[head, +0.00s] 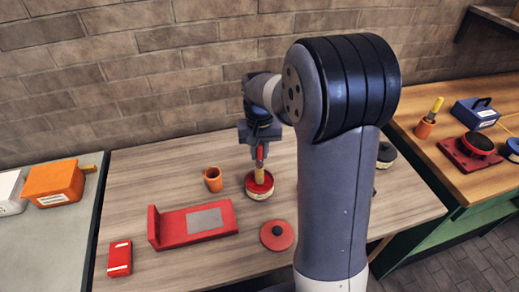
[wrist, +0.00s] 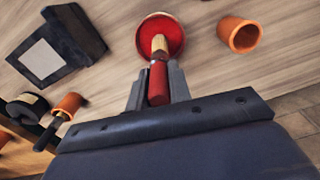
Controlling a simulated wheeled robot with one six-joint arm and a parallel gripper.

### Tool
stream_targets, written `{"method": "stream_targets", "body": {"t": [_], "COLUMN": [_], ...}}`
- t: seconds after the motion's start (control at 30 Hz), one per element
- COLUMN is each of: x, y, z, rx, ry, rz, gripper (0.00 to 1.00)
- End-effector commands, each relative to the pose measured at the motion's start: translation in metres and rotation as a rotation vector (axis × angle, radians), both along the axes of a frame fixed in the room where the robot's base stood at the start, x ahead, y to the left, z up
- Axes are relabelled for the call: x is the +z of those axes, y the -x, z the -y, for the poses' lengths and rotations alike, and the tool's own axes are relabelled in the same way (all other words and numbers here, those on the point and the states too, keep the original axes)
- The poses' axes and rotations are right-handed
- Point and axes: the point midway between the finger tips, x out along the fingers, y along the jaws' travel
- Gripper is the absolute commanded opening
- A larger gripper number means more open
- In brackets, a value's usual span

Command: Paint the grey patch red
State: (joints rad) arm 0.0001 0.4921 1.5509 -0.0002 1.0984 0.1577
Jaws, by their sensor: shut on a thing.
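My gripper (head: 260,146) is shut on a paint brush with a red handle (wrist: 158,82) and yellowish bristles (head: 259,174). The brush points down, its bristles over or in an open tin of red paint (head: 259,190); I cannot tell whether they touch the paint. The tin also shows in the wrist view (wrist: 160,22). The grey patch (head: 205,220) is a rectangle on a red bracket (head: 225,232) lying on the bench, left of and in front of the tin. In the wrist view, a dark bracket (wrist: 88,35) carries another pale grey patch (wrist: 41,59).
An orange cup (head: 213,180) stands left of the tin. A round red lid (head: 277,236) and a small red box (head: 119,258) lie towards the front. My arm hides part of the bench's right. Side benches hold a blue box (head: 474,112) and an orange box (head: 55,180).

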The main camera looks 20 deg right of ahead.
Motion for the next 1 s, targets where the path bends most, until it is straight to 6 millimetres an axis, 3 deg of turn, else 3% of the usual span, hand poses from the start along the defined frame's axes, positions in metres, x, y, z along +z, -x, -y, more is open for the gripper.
{"method": "stream_targets", "body": {"t": [1.0], "x": [-0.0045], "y": [0.0], "z": [0.0], "rx": [0.0], "ry": [0.0], "rz": [0.0], "gripper": [0.0]}}
